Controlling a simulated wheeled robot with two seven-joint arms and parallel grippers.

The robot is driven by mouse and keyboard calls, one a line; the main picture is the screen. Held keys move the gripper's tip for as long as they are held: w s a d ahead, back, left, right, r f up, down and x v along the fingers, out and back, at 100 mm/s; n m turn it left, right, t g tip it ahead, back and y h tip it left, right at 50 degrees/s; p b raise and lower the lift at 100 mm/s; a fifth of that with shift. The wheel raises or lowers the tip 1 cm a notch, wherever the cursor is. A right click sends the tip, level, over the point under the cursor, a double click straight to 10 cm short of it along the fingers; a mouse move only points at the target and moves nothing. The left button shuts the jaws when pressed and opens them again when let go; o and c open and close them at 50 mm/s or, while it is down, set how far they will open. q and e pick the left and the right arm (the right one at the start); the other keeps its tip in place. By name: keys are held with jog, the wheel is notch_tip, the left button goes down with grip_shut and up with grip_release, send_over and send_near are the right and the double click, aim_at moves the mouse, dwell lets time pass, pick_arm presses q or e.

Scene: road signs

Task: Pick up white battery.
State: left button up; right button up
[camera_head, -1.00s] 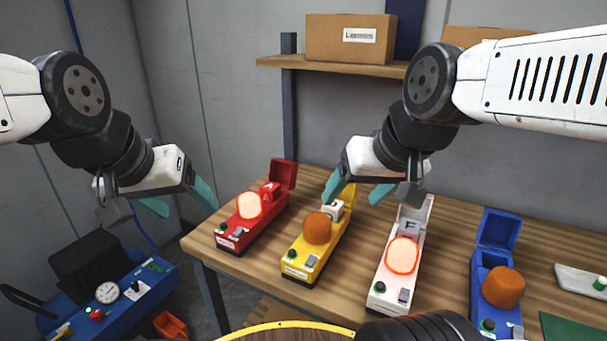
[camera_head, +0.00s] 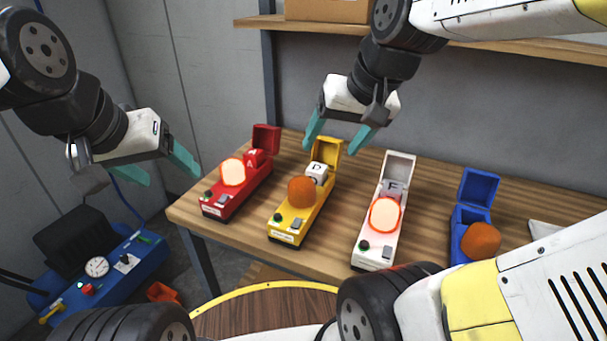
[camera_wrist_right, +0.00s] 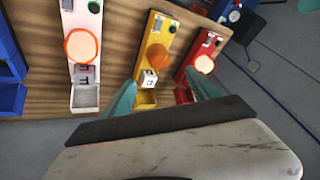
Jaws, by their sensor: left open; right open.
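A white battery (camera_head: 318,171), a cube marked D, sits in the top compartment of the yellow road sign (camera_head: 289,222), just above its orange lamp. The yellow lid stands open behind it. The battery also shows in the right wrist view (camera_wrist_right: 149,79). My right gripper (camera_head: 337,139) is open and empty, with its teal fingers above and behind the yellow sign. In the right wrist view its fingers (camera_wrist_right: 161,85) reach down on either side of the yellow lid area, apart from the battery. My left gripper (camera_head: 169,174) is open and empty, left of the table.
A red sign (camera_head: 222,206) with a lit lamp stands left of the yellow one. A white sign (camera_head: 371,249) with a lit lamp and a blue sign (camera_head: 477,189) stand to the right. A shelf (camera_head: 450,43) runs along the wall above.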

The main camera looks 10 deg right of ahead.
jog(key=w+f+m+g, duration=0.2)
jog(key=w+f+m, duration=0.1)
jog(key=w, duration=0.6)
jog(key=m+g+h, duration=0.2)
jog(key=m+g, duration=0.1)
send_over(317, 167)
jog(key=f, duration=0.9)
jog(key=shift+s+a, duration=0.15)
jog(key=shift+a, duration=0.05)
jog(key=shift+w+f+h, duration=0.2)
jog(key=shift+f+h, duration=0.1)
jog(key=shift+f, duration=0.4)
notch_tip(317, 167, down, 7)
jog(key=shift+s+d+r, duration=0.1)
jog(key=shift+s+d, duration=0.05)
grip_shut()
